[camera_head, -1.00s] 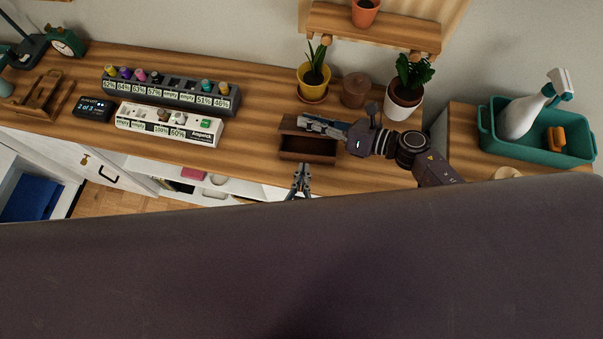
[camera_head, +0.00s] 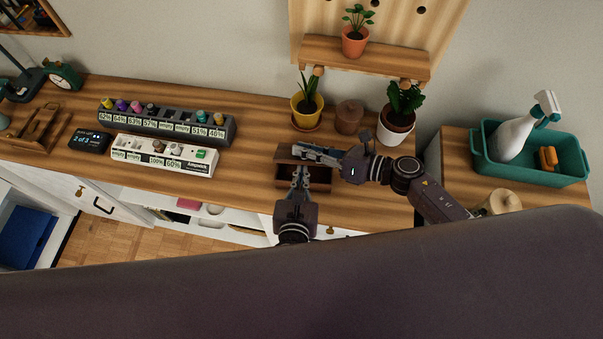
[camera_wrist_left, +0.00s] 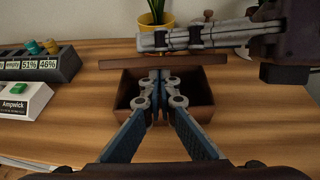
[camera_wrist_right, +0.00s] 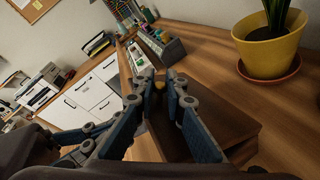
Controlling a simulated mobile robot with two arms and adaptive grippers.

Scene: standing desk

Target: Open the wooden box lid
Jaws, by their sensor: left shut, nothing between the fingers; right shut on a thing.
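The dark wooden box (camera_head: 321,175) stands on the desk, and its dark interior shows. Its lid is raised at the back and shows nearly edge-on as a brown strip in the left wrist view (camera_wrist_left: 112,64). My right gripper (camera_head: 298,152) reaches in from the right and is shut on a small brass-coloured knob (camera_wrist_right: 158,85) that appears to belong to the lid. My left gripper (camera_head: 300,170) is shut and empty. Its fingertips are over the box opening in the left wrist view (camera_wrist_left: 160,75); their depth is unclear. The fingers hide part of the box.
A yellow-potted plant (camera_head: 307,108), a brown lidded jar (camera_head: 349,117) and a white-potted plant (camera_head: 396,131) stand behind the box. A dark labelled rack (camera_head: 165,121) and a white labelled rack (camera_head: 162,155) lie to the left. Clear desk lies between them and the box.

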